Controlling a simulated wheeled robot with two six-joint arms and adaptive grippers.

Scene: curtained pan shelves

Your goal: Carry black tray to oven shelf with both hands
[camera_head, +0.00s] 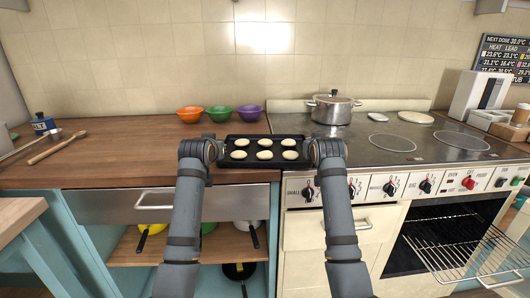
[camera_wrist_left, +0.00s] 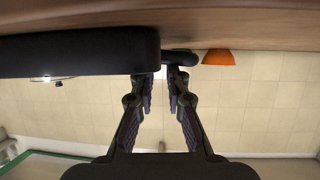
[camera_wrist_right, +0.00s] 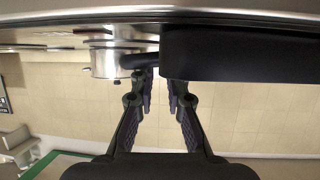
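My left gripper (camera_head: 213,151) is at the tray's left end. In the left wrist view the tray wall (camera_wrist_left: 80,55) is close, and the open fingers (camera_wrist_left: 171,76) are at its dark handle (camera_wrist_left: 182,58) with a gap between them. My right gripper (camera_head: 315,151) is at the right end. In the right wrist view its open fingers (camera_wrist_right: 163,76) are at the other handle (camera_wrist_right: 138,61). Firm contact cannot be told.
Orange (camera_head: 190,114), green (camera_head: 219,113) and purple (camera_head: 249,113) bowls stand behind the tray. A steel pot (camera_head: 332,109) is on the stove to the right. Below, the oven (camera_head: 440,240) is open with a wire rack (camera_head: 470,258) sticking out. A rolling pin (camera_head: 57,148) lies left.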

